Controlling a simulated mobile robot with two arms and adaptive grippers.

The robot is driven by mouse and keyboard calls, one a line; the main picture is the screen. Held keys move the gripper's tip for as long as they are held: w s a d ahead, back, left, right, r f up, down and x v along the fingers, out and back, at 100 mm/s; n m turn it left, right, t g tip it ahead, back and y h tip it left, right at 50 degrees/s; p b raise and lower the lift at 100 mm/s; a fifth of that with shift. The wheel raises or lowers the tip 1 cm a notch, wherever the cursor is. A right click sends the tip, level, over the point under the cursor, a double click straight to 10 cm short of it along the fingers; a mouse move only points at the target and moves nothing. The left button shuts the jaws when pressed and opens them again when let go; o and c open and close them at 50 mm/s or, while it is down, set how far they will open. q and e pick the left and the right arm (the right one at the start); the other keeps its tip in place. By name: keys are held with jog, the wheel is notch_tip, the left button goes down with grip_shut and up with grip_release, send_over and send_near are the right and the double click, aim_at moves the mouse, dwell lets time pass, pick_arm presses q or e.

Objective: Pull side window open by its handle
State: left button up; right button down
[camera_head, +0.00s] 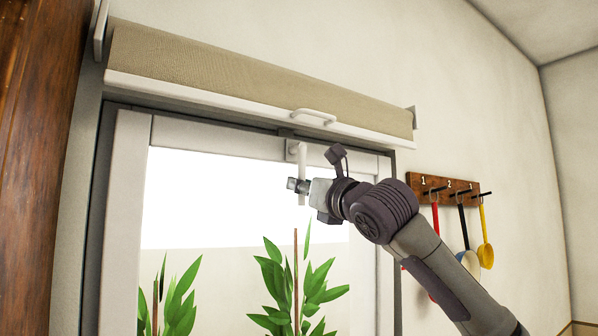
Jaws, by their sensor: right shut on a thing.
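The side window is a light grey frame (127,220) around a bright pane, set in a darker surround. Its pale handle (302,163) hangs down from the top rail of the frame. My right gripper (302,187) reaches in from the lower right and is shut on the handle's lower part. The fingers partly hide the handle there. The window frame looks in line with its surround, though my arm covers part of its right side. My left gripper is not in view.
A rolled beige blind (250,80) with a white bottom bar and its own handle (314,115) hangs just above the window. A wooden hook rack (447,188) with ladles is on the wall at right. Leafy plants (290,285) show at the pane. Dark wood (35,150) stands at far left.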

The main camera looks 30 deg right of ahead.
jog(key=s+f+t+b, duration=0.1)
jog(key=s+b, duration=0.3)
jog(key=s, duration=0.3)
jog(key=shift+d+f, duration=0.3)
jog(key=shift+d, duration=0.1)
dwell(0.8)
jog(key=c, duration=1.5)
grip_release()
jog(key=o, duration=0.8)
jog(key=shift+s+d+r, duration=0.1)
jog(key=shift+s, duration=0.2)
jog(key=shift+w, duration=0.1)
jog(key=shift+s+d, duration=0.2)
jog(key=shift+s, duration=1.3)
jog(key=shift+s+d, duration=0.2)
jog(key=shift+s, duration=1.35)
jog(key=shift+s+d, duration=0.2)
jog(key=shift+s, duration=1.3)
